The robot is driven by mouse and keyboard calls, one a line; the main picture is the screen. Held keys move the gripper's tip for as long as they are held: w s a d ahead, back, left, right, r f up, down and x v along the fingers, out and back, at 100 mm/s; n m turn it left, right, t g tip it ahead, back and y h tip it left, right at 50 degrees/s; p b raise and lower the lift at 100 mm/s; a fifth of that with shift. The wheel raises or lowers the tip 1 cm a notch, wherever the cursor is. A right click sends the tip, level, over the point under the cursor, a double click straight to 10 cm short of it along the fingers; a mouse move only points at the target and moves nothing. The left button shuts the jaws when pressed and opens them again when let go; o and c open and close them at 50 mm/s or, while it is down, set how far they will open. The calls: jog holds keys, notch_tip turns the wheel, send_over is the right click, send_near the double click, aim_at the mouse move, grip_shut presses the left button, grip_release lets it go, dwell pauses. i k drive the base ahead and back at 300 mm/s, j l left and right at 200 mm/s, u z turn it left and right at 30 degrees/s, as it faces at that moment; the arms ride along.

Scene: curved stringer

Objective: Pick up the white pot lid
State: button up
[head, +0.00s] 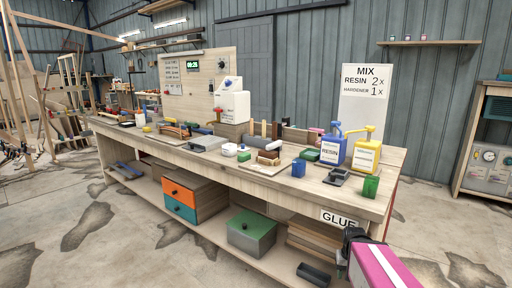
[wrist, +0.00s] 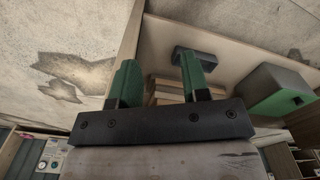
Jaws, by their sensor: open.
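A small white round pot (head: 230,149) stands near the front edge of the workbench, about its middle. In the head view my arm is at the lower right, by the bench's right end, far from the white pieces. Neither white piece shows in the wrist view.
Drawers (head: 182,203) and a green-lidded box (head: 252,231) sit below.

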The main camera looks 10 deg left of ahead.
aim_at(242, 149)
jog(key=j+z, duration=0.25)
jog(key=j, duration=1.05)
jog(key=k+j+z, duration=0.1)
jog(key=j+z, duration=0.15)
jog(key=j, duration=1.1)
